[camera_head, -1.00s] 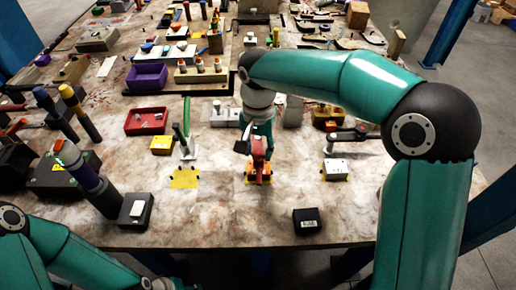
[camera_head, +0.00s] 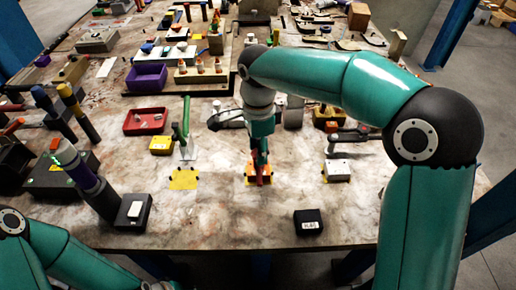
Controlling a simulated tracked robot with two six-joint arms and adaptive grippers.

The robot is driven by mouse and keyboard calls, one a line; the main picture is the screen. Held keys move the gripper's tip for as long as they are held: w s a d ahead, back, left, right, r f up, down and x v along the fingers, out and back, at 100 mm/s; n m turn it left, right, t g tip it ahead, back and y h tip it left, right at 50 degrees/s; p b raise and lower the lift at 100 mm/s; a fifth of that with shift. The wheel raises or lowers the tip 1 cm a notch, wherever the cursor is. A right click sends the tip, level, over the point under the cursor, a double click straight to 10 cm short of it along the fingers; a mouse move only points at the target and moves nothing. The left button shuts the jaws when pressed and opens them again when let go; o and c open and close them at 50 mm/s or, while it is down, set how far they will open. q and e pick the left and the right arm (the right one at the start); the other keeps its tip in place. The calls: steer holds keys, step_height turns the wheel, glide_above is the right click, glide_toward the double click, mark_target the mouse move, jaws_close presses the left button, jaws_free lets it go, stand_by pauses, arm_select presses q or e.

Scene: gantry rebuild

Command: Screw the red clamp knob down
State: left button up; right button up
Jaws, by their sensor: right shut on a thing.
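The red clamp knob (camera_head: 262,178) is at the front middle of the bench, above an orange and yellow base (camera_head: 249,179). My right gripper (camera_head: 260,164) points down from above and is shut on the knob, partly hiding it. The fingertips are small and dark here, so the exact contact is hard to see. My left arm shows only at the lower left, and its gripper is not in view.
A green upright lever (camera_head: 186,120) stands left of the knob, behind a yellow patch (camera_head: 184,180). A white-topped block (camera_head: 337,169) is to the right and a black box (camera_head: 308,222) is in front. The bench front between them is clear.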

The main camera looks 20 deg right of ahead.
steer(key=shift+w+r+m, duration=0.1)
steer(key=shift+r+m, duration=0.05)
steer(key=shift+m, duration=0.45)
steer(key=shift+w+r+m, duration=0.1)
steer(key=shift+r+m, duration=0.05)
steer(key=shift+m, duration=0.45)
steer(key=o, duration=0.9)
steer(key=shift+o, duration=0.5)
steer(key=shift+s, duration=0.1)
steer(key=shift+f, duration=0.1)
step_height(320, 180, up, 12)
